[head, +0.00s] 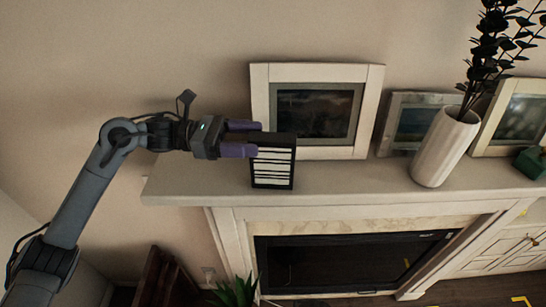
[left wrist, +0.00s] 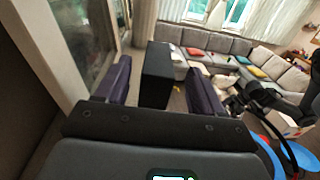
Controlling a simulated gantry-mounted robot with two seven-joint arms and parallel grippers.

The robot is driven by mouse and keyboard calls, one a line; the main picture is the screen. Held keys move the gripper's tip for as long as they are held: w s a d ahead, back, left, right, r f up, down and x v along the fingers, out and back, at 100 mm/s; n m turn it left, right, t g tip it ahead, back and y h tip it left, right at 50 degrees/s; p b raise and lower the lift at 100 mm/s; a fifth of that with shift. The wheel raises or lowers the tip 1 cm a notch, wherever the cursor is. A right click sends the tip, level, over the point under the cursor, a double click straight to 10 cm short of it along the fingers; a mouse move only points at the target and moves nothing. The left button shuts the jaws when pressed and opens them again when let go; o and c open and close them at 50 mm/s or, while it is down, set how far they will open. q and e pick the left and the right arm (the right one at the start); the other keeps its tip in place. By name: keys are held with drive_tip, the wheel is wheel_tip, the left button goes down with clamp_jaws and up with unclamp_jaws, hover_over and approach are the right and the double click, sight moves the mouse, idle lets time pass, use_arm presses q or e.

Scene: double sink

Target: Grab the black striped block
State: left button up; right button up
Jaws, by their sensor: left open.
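The black striped block (head: 272,167) stands upright on the mantel, in front of the left framed picture. Its front face carries white stripes. My left gripper (head: 245,139) comes in from the left with purple fingers at the block's left side and upper left. In the left wrist view the block (left wrist: 156,75) shows as a plain dark box between the two spread fingers of my left gripper (left wrist: 158,90). A gap shows on the right, and the left finger is close to the block. The gripper is open.
The mantel (head: 350,182) holds a large white-framed picture (head: 370,105) behind the block. A smaller frame (head: 388,125), a white ribbed vase (head: 446,148) with dark leaves and another frame stand to the right. The mantel front edge is close below the block.

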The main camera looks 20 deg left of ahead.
sight(272, 137)
use_arm(q)
drive_tip(key=shift+r+p+x, duration=0.15)
drive_tip(key=shift+p+x, duration=0.75)
drive_tip(key=shift+x, duration=0.25)
drive_tip(key=shift+r+p+x, duration=0.1)
drive_tip(key=shift+p+x, duration=0.75)
drive_tip(key=shift+x, duration=0.25)
drive_tip(key=shift+w+d+f, duration=0.15)
drive_tip(key=shift+w+d, duration=0.05)
drive_tip(key=shift+d, duration=0.2)
drive_tip(key=shift+c, duration=0.3)
clamp_jaws()
